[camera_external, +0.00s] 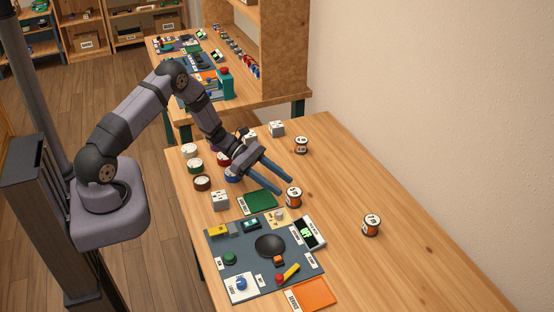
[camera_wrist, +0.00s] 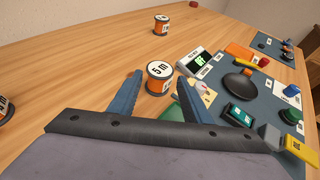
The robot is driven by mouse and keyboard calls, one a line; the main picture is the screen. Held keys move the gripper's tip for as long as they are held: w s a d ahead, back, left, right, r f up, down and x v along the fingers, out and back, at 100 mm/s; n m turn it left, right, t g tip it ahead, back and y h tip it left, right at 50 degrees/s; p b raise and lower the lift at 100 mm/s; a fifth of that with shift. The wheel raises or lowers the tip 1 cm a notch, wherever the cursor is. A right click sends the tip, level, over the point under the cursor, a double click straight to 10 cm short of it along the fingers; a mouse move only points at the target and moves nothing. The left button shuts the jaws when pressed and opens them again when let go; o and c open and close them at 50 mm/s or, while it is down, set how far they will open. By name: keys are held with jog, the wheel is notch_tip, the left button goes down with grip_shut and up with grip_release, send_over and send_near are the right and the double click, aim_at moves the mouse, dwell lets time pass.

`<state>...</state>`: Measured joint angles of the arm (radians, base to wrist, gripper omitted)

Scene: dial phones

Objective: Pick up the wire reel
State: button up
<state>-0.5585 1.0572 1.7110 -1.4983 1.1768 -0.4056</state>
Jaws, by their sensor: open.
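The middle reel (camera_external: 294,197) is just beyond the fingertips of my gripper (camera_external: 286,186). In the wrist view this reel (camera_wrist: 159,77), labelled "5 m", shows in the gap between the two blue fingers. My gripper is open and empty. Whether the fingertips reach beside the reel, I cannot tell. A second reel (camera_external: 371,225) stands farther right, also in the wrist view (camera_wrist: 162,24). A third (camera_external: 301,145) stands toward the back, cut off at the left edge of the wrist view (camera_wrist: 5,108).
A dark mat (camera_external: 218,258) with buttons, a black dish (camera_external: 270,245) and a display device (camera_external: 308,232) lies in front. A green pad (camera_external: 261,201), white cubes (camera_external: 220,200) and several round spools (camera_external: 202,182) are near the arm. The table's right side is mostly clear.

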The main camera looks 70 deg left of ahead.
aim_at(301, 197)
jog(key=shift+p+x, duration=0.55)
jog(key=shift+x, duration=1.65)
jog(key=shift+d, duration=0.1)
jog(key=shift+w+d+p, duration=0.15)
jog(key=shift+d+p, duration=0.05)
jog(key=shift+p, duration=0.15)
jog(key=p+x, duration=0.2)
jog(key=x, duration=0.2)
jog(key=shift+r, duration=0.2)
jog(key=shift+w+d+f, duration=0.2)
jog(key=shift+w, duration=0.05)
jog(key=c, duration=0.7)
